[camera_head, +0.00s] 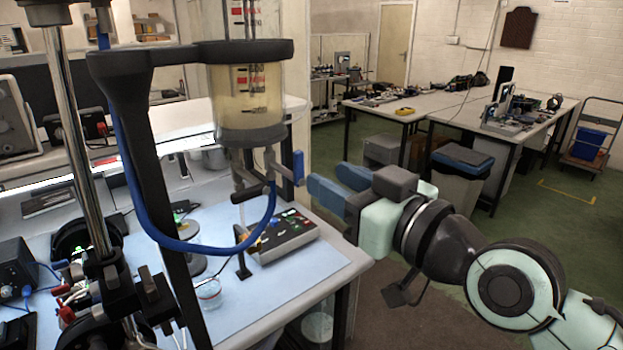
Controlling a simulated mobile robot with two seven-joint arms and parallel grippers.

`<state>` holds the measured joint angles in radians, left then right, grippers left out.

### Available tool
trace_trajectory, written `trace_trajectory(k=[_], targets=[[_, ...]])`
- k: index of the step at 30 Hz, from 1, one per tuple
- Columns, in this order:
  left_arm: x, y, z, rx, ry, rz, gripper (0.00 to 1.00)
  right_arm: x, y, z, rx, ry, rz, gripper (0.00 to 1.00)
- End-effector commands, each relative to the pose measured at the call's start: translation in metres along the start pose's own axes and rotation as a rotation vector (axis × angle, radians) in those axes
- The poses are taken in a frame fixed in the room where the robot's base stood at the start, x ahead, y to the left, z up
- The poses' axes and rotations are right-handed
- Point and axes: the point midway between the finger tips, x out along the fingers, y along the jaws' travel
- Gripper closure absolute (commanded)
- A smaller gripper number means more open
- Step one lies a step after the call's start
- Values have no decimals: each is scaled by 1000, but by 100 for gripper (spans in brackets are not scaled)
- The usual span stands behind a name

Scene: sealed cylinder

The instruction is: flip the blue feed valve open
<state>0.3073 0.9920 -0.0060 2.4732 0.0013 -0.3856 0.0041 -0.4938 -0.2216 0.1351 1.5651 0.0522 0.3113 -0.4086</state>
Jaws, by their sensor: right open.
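The sealed cylinder (248,100) holds a pale yellow liquid and is clamped in a black stand. Below its base is a small metal valve body with a blue handle (298,167), which stands upright on its right side. A black lever (249,192) sits lower, to the left. My right gripper (326,181) comes in from the right with its blue fingers pointing at the blue handle. It is open and empty, with its fingertips just right of the handle; I cannot tell whether they touch. My left gripper is not in view.
A blue hose (163,235) loops below the valve. A grey control box (281,236) and a small glass beaker (208,292) stand on the light-blue mat (262,300). A chrome post (75,130) with black clamps stands at left.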

Motion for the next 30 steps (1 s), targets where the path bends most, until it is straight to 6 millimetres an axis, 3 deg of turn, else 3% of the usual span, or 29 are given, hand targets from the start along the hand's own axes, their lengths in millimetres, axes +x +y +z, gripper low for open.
trace_trajectory(k=[3,9,22,26,29,30], targets=[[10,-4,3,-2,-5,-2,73,-24,0,1,0,2,1,58],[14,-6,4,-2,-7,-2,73,-45,0,0,-1,-1,0,58],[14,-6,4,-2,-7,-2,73,-45,1,4,2,-9,1,58],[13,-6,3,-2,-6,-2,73,-18,8,37,27,-74,14,58],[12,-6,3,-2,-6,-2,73,15,19,91,68,-171,37,58],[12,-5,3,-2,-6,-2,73,29,24,118,89,-215,48,58]])
